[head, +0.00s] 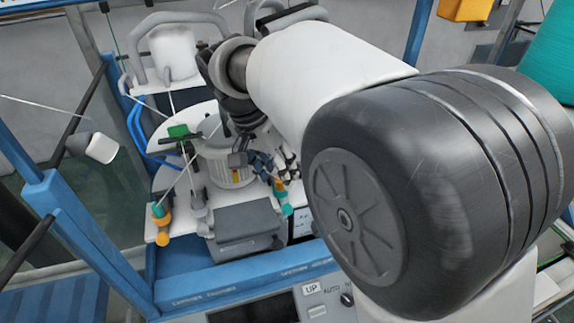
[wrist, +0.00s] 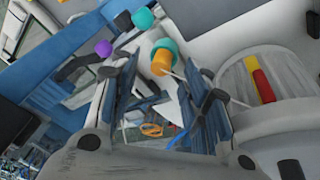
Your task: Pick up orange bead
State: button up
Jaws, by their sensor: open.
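An orange bead (wrist: 161,64) shows in the wrist view, against a larger teal piece (wrist: 163,45). It lies between the tips of my gripper (wrist: 158,75), near its open end. The fingers are spread apart, with no visible contact on the bead. In the head view an orange piece (head: 279,188) sits just below my gripper (head: 274,164), above a teal bead (head: 287,210). Another orange bead (head: 163,239) is at the far left of the machine, with a second orange piece (head: 164,221) under a teal one (head: 158,210). My arm hides the right side.
A grey machine housing (head: 245,222) lies below my gripper, and a ribbed cylinder (head: 230,168) to its left. Blue frame rails (head: 232,282) edge the machine. In the wrist view, a purple bead (wrist: 103,47) and another teal bead (wrist: 143,18) are near the top.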

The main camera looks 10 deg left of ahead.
jog(key=shift+x, duration=0.95)
jog(key=shift+c, duration=0.2)
jog(key=c, duration=0.8)
